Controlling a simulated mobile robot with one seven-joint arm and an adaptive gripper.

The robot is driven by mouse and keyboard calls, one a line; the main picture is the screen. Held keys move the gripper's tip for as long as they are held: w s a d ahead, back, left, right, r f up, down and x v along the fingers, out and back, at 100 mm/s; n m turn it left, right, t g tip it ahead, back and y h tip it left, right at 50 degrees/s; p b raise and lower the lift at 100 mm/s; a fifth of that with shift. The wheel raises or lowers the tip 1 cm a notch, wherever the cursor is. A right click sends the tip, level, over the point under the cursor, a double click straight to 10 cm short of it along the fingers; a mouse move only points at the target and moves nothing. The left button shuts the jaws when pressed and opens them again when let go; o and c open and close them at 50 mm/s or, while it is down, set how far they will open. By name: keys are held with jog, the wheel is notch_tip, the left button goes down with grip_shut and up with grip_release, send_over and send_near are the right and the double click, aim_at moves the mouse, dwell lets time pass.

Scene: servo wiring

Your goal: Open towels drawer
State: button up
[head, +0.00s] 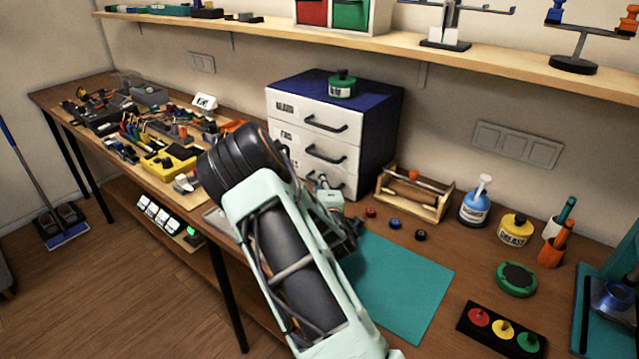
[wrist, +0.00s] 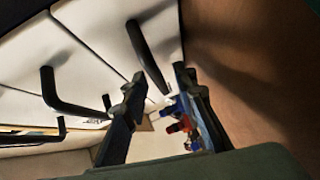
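A drawer cabinet (head: 391,125) with a blue body and white fronts stands on the workbench against the wall. Three drawer fronts show, each with a black bar handle, and all look closed. The labels are too small to read surely; the lowest front is partly hidden by my arm. In the wrist view, my gripper (wrist: 158,80) is open, with its two dark fingers apart. The lowest drawer's handle (wrist: 146,55) runs toward the gap between the fingertips. I cannot tell whether the fingers touch it. Another handle (wrist: 62,98) lies further left.
A green-lidded jar (head: 342,84) stands on the cabinet. A wooden tool caddy (head: 412,197) and small coloured knobs (head: 395,223) are right of my arm. A teal mat (head: 405,285) lies in front. A yellow tool (head: 170,162) and clutter fill the left bench. A shelf runs above.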

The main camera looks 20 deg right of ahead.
jog(key=shift+w+d, duration=0.1)
jog(key=shift+w, duration=0.4)
grip_shut()
jog(key=shift+f, duration=0.1)
